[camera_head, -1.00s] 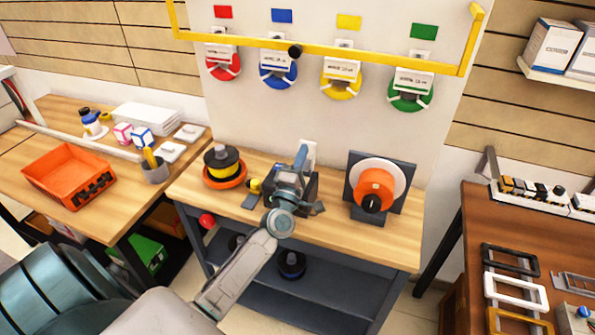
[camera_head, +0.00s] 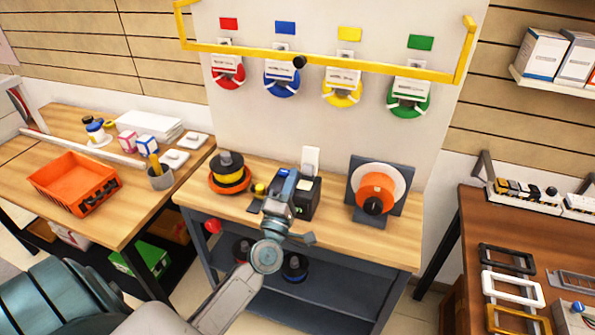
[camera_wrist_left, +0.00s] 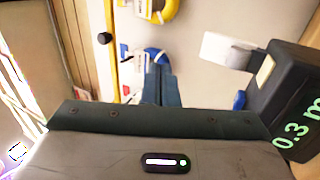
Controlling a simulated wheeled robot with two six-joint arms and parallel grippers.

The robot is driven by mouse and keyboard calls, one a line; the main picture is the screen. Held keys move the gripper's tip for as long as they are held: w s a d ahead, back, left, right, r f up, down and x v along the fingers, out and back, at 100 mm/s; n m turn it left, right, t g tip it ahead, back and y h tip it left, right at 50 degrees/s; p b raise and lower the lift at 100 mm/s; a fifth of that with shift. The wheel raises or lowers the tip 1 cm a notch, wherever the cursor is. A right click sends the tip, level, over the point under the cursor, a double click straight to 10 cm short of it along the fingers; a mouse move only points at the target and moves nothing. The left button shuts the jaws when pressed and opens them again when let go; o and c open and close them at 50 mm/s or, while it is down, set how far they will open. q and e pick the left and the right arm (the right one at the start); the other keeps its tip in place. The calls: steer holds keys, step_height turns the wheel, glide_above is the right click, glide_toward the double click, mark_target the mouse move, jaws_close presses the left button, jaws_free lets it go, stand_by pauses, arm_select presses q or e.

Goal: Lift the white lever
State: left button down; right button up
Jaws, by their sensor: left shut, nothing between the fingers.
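The white lever (camera_head: 311,160) stands up at the back of a small black box (camera_head: 305,195) on the middle workbench. In the left wrist view the lever (camera_wrist_left: 226,50) juts left from the black box (camera_wrist_left: 290,95), which bears green figures. My left gripper (camera_head: 289,178) is shut and empty, in front of the box and to the left of the lever in the head view. In the left wrist view its fingertips (camera_wrist_left: 160,80) are left of the lever and apart from it. My right gripper is not in view.
A yellow spool (camera_head: 230,170) in an orange dish stands left of the box. An orange and white disc (camera_head: 378,192) on a dark stand is to the right. A yellow rail (camera_head: 390,70) crosses the wall above.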

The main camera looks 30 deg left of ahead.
arm_select(q)
steer(key=s, duration=0.2)
steer(key=shift+s+d+r, duration=0.3)
steer(key=shift+s, duration=0.05)
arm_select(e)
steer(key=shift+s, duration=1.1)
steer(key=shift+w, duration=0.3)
